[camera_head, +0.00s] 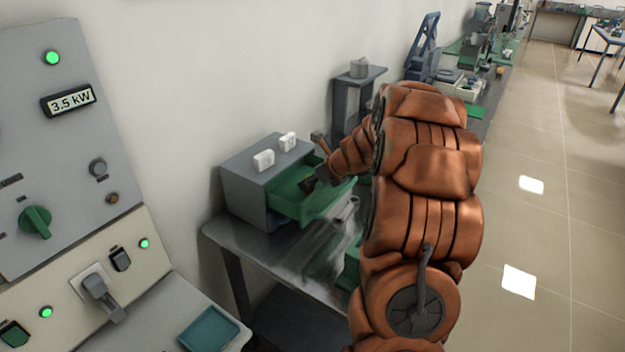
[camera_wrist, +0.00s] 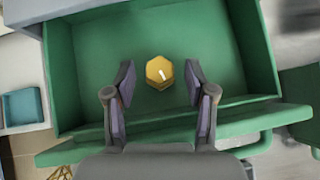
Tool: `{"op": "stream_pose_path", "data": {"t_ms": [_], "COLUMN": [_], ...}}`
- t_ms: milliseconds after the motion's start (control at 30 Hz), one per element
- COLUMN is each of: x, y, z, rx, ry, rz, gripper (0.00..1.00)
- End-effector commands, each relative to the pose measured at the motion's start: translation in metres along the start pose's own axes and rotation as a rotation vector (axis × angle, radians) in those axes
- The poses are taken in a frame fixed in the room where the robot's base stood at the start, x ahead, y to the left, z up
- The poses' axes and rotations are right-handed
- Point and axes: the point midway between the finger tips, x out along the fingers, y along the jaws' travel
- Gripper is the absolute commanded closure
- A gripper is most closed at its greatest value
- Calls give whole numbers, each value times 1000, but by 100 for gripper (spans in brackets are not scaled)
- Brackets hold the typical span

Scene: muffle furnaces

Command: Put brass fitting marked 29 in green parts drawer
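The green parts drawer (camera_head: 293,196) is pulled out of a grey cabinet (camera_head: 243,190) on the bench. In the wrist view the drawer (camera_wrist: 95,45) fills most of the picture. A brass hexagonal fitting (camera_wrist: 159,72) lies inside it, on the drawer floor. A pale mark shows on its top, but I cannot read it as a full number. My gripper (camera_wrist: 160,88) is open over the drawer, its two fingers either side of the fitting and apart from it. In the head view my gripper (camera_head: 314,181) is over the drawer, and the fitting cannot be made out.
A grey stand (camera_head: 350,105) is behind the drawer. Control panels (camera_head: 60,130) and a teal tray (camera_head: 208,328) are at left. The floor (camera_head: 560,200) at right is clear.

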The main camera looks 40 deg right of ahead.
Motion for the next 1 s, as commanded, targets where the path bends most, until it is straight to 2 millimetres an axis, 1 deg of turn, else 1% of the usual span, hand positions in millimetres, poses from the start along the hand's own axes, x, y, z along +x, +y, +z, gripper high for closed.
{"op": "stream_pose_path", "data": {"t_ms": [233,367,467,567,800,1000], "x": [0,-4,-15,-30,-73,-103], "y": [0,-1,-2,-1,-2,-2], "z": [0,2,2,2,2,2], "rx": [0,0,0,-1,-1,0], "ry": [0,0,-2,-2,-2,-1], "rz": [0,-2,-4,-4,-6,-4], "gripper": [44,44,44,44,44,44]}}
